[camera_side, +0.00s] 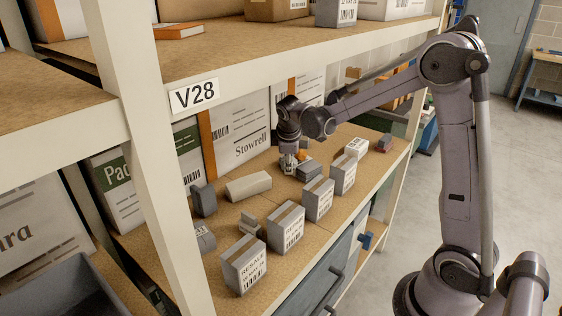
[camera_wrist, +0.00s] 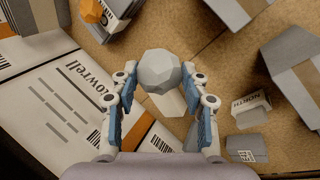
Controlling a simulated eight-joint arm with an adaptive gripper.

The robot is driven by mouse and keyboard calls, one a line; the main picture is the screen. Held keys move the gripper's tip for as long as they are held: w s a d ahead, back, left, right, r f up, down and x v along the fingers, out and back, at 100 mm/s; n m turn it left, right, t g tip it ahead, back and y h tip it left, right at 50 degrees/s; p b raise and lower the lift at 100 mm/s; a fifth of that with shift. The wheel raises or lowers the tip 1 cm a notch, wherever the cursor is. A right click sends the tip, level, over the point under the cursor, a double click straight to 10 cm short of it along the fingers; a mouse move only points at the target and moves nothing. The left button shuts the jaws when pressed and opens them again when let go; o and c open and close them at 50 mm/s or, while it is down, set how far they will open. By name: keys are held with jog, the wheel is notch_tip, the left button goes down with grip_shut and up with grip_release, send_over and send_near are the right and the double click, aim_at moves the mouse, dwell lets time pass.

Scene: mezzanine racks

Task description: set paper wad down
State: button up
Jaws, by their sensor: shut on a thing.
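The paper wad (camera_wrist: 165,76) is a pale grey, many-sided ball. In the wrist view it sits between the two fingertips of my gripper (camera_wrist: 161,78), which is shut on it. In the side view my gripper (camera_side: 289,163) points down over the brown shelf board (camera_side: 222,218), low among the boxes. The wad is too small and covered there to make out clearly, and I cannot tell whether it touches the board.
Several grey taped boxes (camera_side: 245,263) line the shelf's front edge. A dark grey block (camera_side: 309,170) lies just right of my gripper. Large Stowrell cartons (camera_side: 241,135) stand behind. An orange lump (camera_wrist: 95,11) lies nearby. The upper shelf (camera_side: 250,42) hangs above.

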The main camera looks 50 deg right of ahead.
jog(key=shift+d+r, duration=0.2)
jog(key=shift+r, duration=1)
jog(key=s+d+n, duration=0.1)
jog(key=s+d, duration=0.3)
jog(key=d, duration=0.6)
jog(key=s+d, duration=0.4)
jog(key=d, duration=0.6)
jog(key=s+d+n, duration=0.1)
jog(key=s+d, duration=0.3)
jog(key=d, duration=0.6)
jog(key=shift+t+y, duration=0.3)
jog(key=shift+t, duration=0.1)
notch_tip(320, 180, down, 10)
jog(key=shift+a+f, duration=0.1)
jog(key=shift+f, duration=2.35)
jog(key=shift+f, duration=0.15)
jog(key=o, duration=0.8)
